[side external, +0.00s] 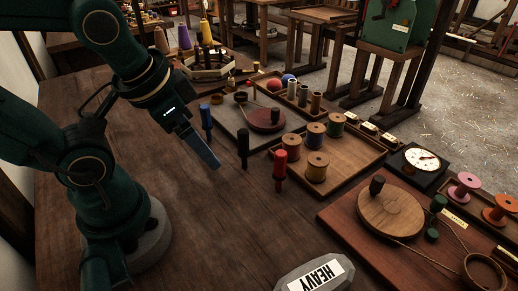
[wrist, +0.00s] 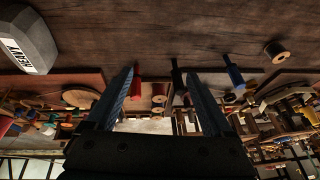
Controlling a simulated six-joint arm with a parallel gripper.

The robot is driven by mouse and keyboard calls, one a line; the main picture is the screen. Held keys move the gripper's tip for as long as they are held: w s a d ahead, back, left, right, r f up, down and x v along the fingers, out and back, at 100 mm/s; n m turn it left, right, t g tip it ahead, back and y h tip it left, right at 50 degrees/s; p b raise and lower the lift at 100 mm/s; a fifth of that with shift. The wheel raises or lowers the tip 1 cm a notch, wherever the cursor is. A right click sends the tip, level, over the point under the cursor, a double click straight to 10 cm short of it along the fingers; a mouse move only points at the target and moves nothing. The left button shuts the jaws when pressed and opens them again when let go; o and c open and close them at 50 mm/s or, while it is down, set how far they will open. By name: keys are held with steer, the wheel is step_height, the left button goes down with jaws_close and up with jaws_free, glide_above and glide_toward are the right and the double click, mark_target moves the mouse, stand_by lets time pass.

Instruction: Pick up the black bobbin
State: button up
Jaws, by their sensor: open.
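The black bobbin (side external: 243,148) stands upright on the wooden bench, between a blue bobbin (side external: 206,118) and a red bobbin (side external: 280,166). My gripper (side external: 211,158) is open and empty, above the bench and to the left of the black bobbin in the side view, apart from it. In the wrist view, the black bobbin (wrist: 177,75) shows between my two blue fingers, nearer the right one. The red bobbin (wrist: 135,88) shows beside the left finger, and the blue bobbin (wrist: 234,76) lies right of the right finger.
A tray of thread spools (side external: 345,178) stands right of the bobbins, with a grey board (side external: 232,122) behind them. A weight marked HEAVY (side external: 314,273) sits at the front. A round wooden disc (side external: 390,215) is at the right.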

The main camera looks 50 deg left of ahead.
steer(key=s+a+f+m+g+y, duration=0.25)
steer(key=a+m+y, duration=0.2)
steer(key=a, duration=0.55)
steer(key=s+a+f+m+g+y, duration=0.15)
steer(key=a+m+g+y, duration=0.35)
steer(key=a, duration=0.6)
steer(key=w+a+f+m+t, duration=0.2)
steer(key=w+m, duration=0.1)
steer(key=w+a+f+m+t+y, duration=0.1)
steer(key=w+a+f+m+t, duration=0.1)
steer(key=m, duration=0.2)
steer(key=w+a+f+m+t+y, duration=0.1)
steer(key=w+a+f+m+t, duration=0.1)
steer(key=w+f+m, duration=0.1)
steer(key=shift+w+a+m+y, duration=0.2)
steer(key=shift+w+m+y, duration=0.05)
steer(key=shift+w+m, duration=0.1)
steer(key=shift+w+a+f+t, duration=0.1)
steer(key=shift+f+t, duration=0.05)
steer(key=shift+t, duration=0.1)
steer(key=shift+w+a+f, duration=0.1)
steer(key=shift+a+f, duration=0.05)
steer(key=shift+a, duration=0.1)
steer(key=shift+x, duration=2.15)
jaws_close()
